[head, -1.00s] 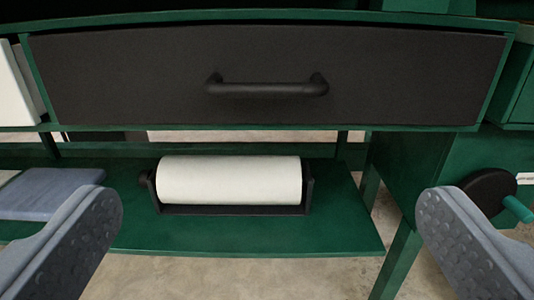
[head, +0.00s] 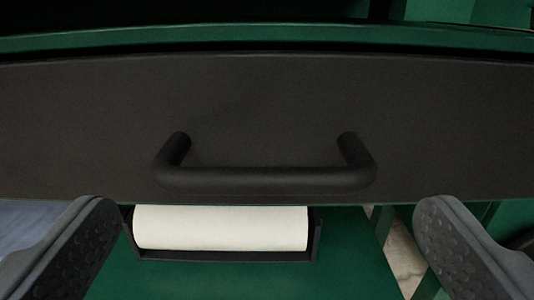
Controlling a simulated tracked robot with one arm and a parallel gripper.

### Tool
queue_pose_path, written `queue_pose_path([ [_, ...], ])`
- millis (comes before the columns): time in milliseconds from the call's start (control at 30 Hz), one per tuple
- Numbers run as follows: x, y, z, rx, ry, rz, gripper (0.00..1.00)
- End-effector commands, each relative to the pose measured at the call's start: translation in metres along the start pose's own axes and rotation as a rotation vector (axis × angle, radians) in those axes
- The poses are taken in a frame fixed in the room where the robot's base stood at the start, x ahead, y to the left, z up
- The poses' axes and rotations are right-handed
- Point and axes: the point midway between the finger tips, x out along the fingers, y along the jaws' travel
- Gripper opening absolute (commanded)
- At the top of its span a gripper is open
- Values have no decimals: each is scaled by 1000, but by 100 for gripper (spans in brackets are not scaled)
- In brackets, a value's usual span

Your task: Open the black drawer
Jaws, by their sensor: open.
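The black drawer (head: 420,120) fills the upper middle of the head view, and its front lies flush under the green frame above it. Its black bar handle (head: 265,181) stands out from the drawer front near the middle. My gripper (head: 265,222) is open and empty, with one grey finger at the lower left and one at the lower right. The fingers lie lower in the picture than the handle and wide to either side of it. I see no contact between fingers and handle.
A white paper roll (head: 220,228) in a black holder (head: 225,256) sits below the drawer on a green shelf (head: 345,260). A blue-grey item (head: 30,222) shows at the left. A green frame edge (head: 250,38) runs above the drawer.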

Motion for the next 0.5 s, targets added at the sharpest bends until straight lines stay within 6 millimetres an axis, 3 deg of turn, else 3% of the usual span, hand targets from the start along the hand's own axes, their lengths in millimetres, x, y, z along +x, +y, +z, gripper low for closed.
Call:
queue_pose_path([
  [233,21,0,2,0,1,0,100],
  [500,30,0,2,0,-3,1,100],
])
